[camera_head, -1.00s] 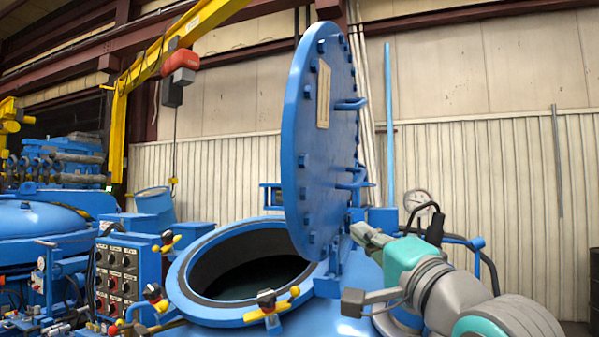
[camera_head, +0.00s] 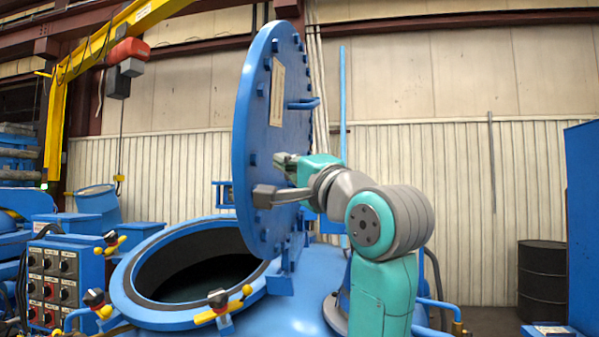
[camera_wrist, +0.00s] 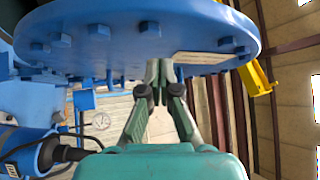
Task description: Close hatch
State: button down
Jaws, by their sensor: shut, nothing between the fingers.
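The blue round hatch (camera_head: 262,150) stands upright on its hinge, at the right side of the open round opening (camera_head: 195,275) of the furnace vessel. Bolts ring its rim, and handles stick out from its outer face. My gripper (camera_head: 282,160) is shut and empty at the right, outer face of the hatch, at about mid height. The head view does not show clearly whether it touches. In the wrist view, the hatch (camera_wrist: 140,30) spans the top, and the shut fingers (camera_wrist: 158,72) point up toward it, overlapping its lower edge.
Yellow-handled clamps (camera_head: 222,307) sit around the opening's rim. A control panel (camera_head: 52,280) stands at the left. A blue pole (camera_head: 343,100) rises behind my arm. A dark barrel (camera_head: 542,280) and a blue cabinet (camera_head: 582,215) are at the right.

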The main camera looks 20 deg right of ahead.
aim_at(250, 154)
jog(key=w+a, duration=0.1)
jog(key=w+a+r, duration=0.1)
jog(key=w+a, duration=0.1)
jog(key=shift+w, duration=0.2)
jog(key=shift+w+a, duration=0.2)
jog(key=shift+a, duration=0.05)
jog(key=shift+a, duration=0.1)
